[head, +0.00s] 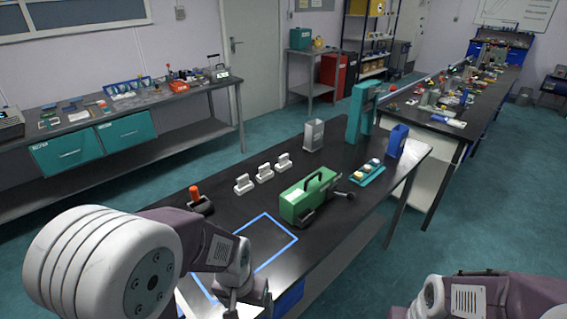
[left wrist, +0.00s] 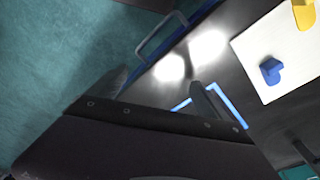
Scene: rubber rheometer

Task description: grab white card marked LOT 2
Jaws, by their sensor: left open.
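Three small white pieces stand in a row on the black bench, at the near left (head: 243,184), in the middle (head: 264,173) and at the far right (head: 283,161). No LOT 2 lettering is readable on any of them. My left gripper (head: 243,295) is at the bottom of the head view, low over the near part of the bench by a blue outlined rectangle (head: 287,227). It is open, with nothing seen between its fingers. In the left wrist view, a white flat piece (left wrist: 285,75) carries a blue peg (left wrist: 270,70) and a yellow one (left wrist: 304,14). My right gripper is out of view.
A green device (head: 308,196) with a black handle, a grey bin (head: 313,134), a teal stand (head: 360,112), a blue container (head: 397,140) and a teal tray (head: 367,173) stand farther along. The outlined area looks bare.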

